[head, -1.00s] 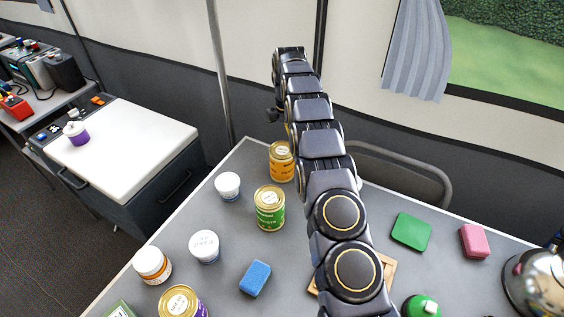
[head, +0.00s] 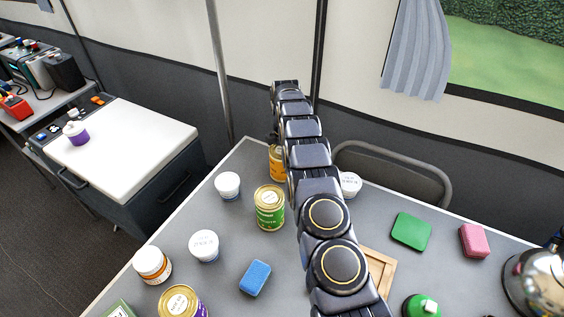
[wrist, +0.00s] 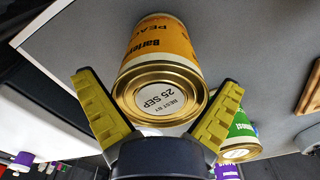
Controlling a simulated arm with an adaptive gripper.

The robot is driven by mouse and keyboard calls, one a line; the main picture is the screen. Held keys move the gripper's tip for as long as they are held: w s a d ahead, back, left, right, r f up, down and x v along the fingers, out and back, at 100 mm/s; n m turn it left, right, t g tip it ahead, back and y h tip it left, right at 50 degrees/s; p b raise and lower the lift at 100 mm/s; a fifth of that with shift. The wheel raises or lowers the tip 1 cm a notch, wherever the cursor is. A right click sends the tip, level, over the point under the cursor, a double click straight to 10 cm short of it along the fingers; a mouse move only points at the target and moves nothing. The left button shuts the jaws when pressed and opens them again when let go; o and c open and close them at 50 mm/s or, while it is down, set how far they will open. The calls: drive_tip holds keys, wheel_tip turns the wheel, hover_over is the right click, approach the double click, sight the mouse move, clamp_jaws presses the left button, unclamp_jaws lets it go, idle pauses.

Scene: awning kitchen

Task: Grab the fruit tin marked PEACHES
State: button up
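The orange PEACHES tin (wrist: 158,45) fills the upper middle of the wrist view, its gold lid marked "BEST BY 25 SEP" facing me. In the head view the tin (head: 277,166) stands near the table's back corner, partly hidden by my arm. My gripper (wrist: 152,112) is open, its two yellow-padded fingers spread to either side of the tin's lid end. I cannot tell whether either finger touches it. In the head view the gripper is mostly hidden behind my arm at the tin.
A green-labelled tin (head: 270,208) stands close in front of the peaches tin. A white-lidded jar (head: 228,186) is to its left and another (head: 350,185) to its right. A blue sponge (head: 255,278) and a wooden frame (head: 380,272) lie nearer the front.

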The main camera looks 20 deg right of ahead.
drive_tip(key=c, duration=0.6)
drive_tip(key=shift+c, duration=0.2)
